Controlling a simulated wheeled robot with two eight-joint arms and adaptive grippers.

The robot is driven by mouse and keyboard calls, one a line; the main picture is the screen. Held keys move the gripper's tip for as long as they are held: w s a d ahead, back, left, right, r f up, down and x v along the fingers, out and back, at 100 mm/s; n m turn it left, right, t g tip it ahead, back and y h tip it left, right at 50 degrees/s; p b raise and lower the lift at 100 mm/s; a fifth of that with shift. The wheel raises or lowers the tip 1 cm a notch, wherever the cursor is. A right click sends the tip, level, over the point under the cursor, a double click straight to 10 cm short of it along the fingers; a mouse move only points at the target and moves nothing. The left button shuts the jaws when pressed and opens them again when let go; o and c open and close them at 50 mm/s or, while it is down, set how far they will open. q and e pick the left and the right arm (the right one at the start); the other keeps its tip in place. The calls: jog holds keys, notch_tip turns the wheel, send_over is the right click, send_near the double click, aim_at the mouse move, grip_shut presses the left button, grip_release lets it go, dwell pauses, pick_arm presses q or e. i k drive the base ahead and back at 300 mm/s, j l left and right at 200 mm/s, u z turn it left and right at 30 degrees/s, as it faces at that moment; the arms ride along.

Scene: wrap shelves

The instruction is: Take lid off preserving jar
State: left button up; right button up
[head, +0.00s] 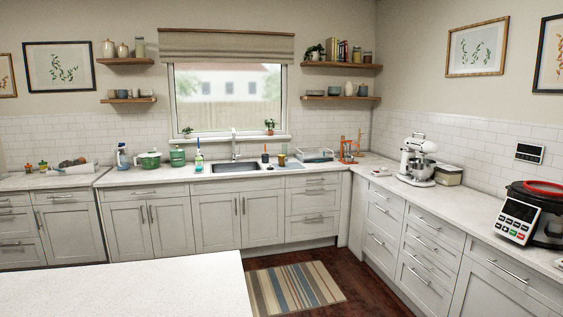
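I cannot tell for certain which thing is the preserving jar. A jar with a greenish top (140,47) stands at the right end of the upper left shelf, beside two cream canisters. Another small jar (367,57) stands at the right end of the upper right shelf, near the books. Both are small and far off, so their lids are not clear. Neither of my grippers is in view.
A white island top (130,288) fills the lower left. Beyond it are a striped rug (293,288) on the dark floor and the sink counter (130,176). A stand mixer (417,158) and a multicooker (532,215) stand on the right counter.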

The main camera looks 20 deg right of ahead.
aim_at(280, 161)
jog(key=z, duration=0.15)
jog(key=l+z, duration=0.1)
jog(key=l, duration=0.2)
jog(key=i+l+z, duration=0.1)
jog(key=l, duration=0.25)
jog(key=i+l+z, duration=0.1)
jog(key=l, duration=0.2)
jog(key=i+l+z, duration=0.75)
jog(key=l, duration=0.2)
jog(key=i+l, duration=0.15)
jog(key=i, duration=0.2)
jog(key=i+l+u, duration=0.15)
jog(key=i, duration=0.25)
jog(key=i+j+u, duration=0.15)
jog(key=i+u, duration=0.25)
jog(key=i, duration=0.25)
jog(key=i+l+u, duration=0.1)
jog(key=i+u, duration=0.25)
jog(key=i, duration=0.25)
jog(key=i+u, duration=0.15)
jog(key=i, duration=0.65)
jog(key=i+l+u, duration=0.15)
jog(key=i, duration=0.65)
jog(key=i+j, duration=0.1)
jog(key=i, duration=0.75)
